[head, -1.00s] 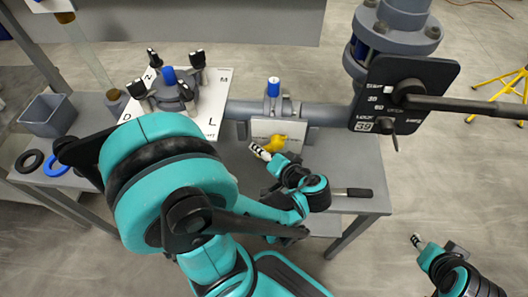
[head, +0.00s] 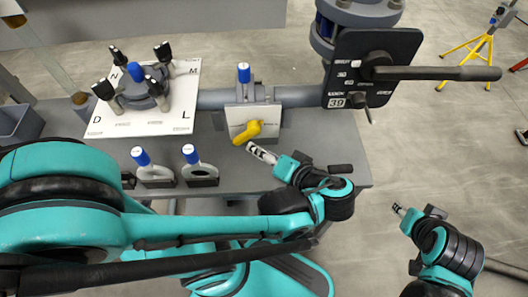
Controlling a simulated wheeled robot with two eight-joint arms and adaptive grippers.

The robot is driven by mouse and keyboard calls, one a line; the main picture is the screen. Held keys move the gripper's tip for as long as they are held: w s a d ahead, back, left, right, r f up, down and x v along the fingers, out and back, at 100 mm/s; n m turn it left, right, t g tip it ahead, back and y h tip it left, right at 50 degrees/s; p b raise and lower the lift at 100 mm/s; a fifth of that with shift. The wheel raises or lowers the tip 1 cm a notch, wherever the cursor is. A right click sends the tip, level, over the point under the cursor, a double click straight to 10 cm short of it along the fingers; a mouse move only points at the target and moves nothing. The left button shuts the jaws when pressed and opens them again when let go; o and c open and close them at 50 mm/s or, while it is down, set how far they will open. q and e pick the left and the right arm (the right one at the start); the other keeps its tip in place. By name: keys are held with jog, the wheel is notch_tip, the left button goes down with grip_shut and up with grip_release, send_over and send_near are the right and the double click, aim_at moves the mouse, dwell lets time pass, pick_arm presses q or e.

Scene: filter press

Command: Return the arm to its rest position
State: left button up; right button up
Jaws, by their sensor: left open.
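My left arm comes in from the left, across the front of the grey bench. Its gripper (head: 262,153) is open and empty, just below and right of a yellow lever handle (head: 247,132). A small gap shows between them. The lever is on a valve with a pale plate and a blue-topped stem (head: 243,73). My right gripper (head: 399,209) is at the lower right, over the floor and clear of the bench. It is too small to tell whether its fingers are apart.
A white lettered plate (head: 105,127) carries several black knobs and a blue one. Two blue-capped grey ring pieces (head: 153,174) stand in front of it. A dark panel (head: 350,75) with a long black lever (head: 440,73) juts out at the right. Open floor lies right of the bench.

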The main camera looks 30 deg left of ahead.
pick_arm(q)
jog(key=shift+s+d+r, duration=0.1)
jog(key=shift+d, duration=0.1)
jog(key=shift+a, duration=0.1)
dwell(0.4)
jog(key=f+m+h, duration=0.1)
jog(key=f+h, duration=0.1)
jog(key=h, duration=0.1)
jog(key=w+f+m+h, duration=0.1)
jog(key=f+h, duration=0.2)
jog(key=h, duration=0.1)
jog(key=shift+w+f+m, duration=0.15)
jog(key=shift+f+m, duration=0.05)
jog(key=shift+m, duration=0.2)
jog(key=w+r+t+h, duration=0.1)
jog(key=w+d+r+t+h, duration=0.1)
jog(key=h, duration=0.1)
jog(key=w+d+r+t+h, duration=0.1)
jog(key=shift+w+d+r, duration=0.2)
jog(key=shift+d+r, duration=0.05)
jog(key=shift+r, duration=0.15)
